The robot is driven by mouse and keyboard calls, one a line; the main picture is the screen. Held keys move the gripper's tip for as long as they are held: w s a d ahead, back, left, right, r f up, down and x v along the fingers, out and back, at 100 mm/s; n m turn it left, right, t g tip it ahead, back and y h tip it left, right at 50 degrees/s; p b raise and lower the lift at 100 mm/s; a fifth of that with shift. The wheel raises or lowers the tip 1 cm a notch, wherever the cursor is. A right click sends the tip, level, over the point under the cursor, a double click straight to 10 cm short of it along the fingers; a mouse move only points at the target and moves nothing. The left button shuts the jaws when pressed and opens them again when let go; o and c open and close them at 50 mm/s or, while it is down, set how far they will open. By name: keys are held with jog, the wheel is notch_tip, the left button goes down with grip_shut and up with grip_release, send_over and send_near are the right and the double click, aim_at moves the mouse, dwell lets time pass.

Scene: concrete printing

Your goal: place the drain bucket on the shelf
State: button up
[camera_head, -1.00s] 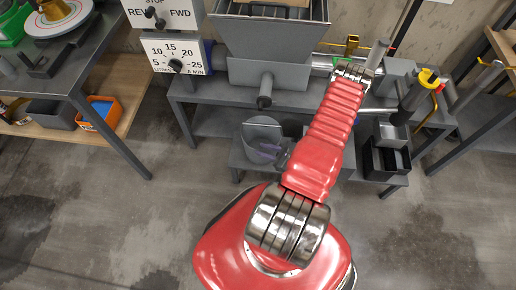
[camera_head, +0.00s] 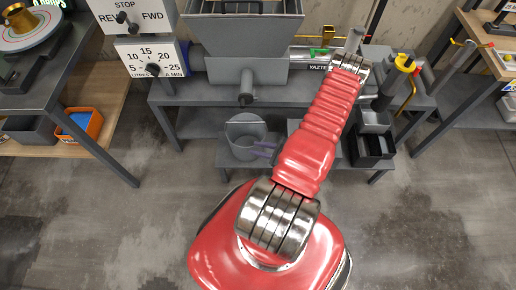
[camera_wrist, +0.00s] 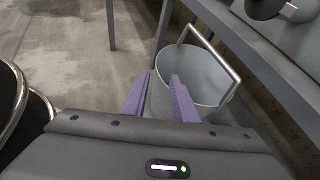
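The drain bucket (camera_head: 243,138), grey with a raised handle, stands upright at the low grey shelf (camera_head: 221,152) beneath the hopper's spout. Its base appears to rest on the shelf, though contact is not clear. In the wrist view, the fingers (camera_wrist: 161,73) are spread apart at the near wall of the bucket (camera_wrist: 207,80), the right one overlapping the rim. No firm grip on the wall shows. The handle stands up over the opening.
A grey hopper (camera_head: 246,50) with a spout stands on the bench above the bucket. Black bins (camera_head: 371,148) are right of my arm. A table (camera_head: 75,62) with an orange bin (camera_head: 82,126) below is at left. The floor in front is clear.

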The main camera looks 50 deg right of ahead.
jog(key=w+a+r+n+g+y, duration=0.1)
jog(key=w+a+r+n+y, duration=0.2)
jog(key=r, duration=0.5)
jog(key=w+a+r+n+g+y, duration=0.1)
jog(key=w+r+n+g+y, duration=0.1)
jog(key=w+r+n, duration=0.55)
jog(key=w+a+r+n+g+y, duration=0.1)
jog(key=a+r+n+g, duration=0.15)
jog(key=a+r, duration=0.4)
jog(key=a+r+n+g, duration=0.2)
jog(key=a+r+n, duration=0.15)
jog(key=r, duration=0.55)
jog(key=s+a+r+n+h, duration=0.2)
jog(key=s+a+r+n, duration=0.2)
jog(key=r, duration=0.4)
jog(key=s+a+r+n+h, duration=0.3)
jog(key=a+r+n, duration=0.3)
jog(key=r, duration=0.3)
jog(key=s+a+r+n+h, duration=0.3)
jog(key=s+a+r+n, duration=0.2)
jog(key=r, duration=0.4)
jog(key=shift+a+n, duration=0.55)
jog(key=shift+n, duration=0.1)
jog(key=shift+s+t, duration=0.1)
jog(key=shift+t, duration=0.15)
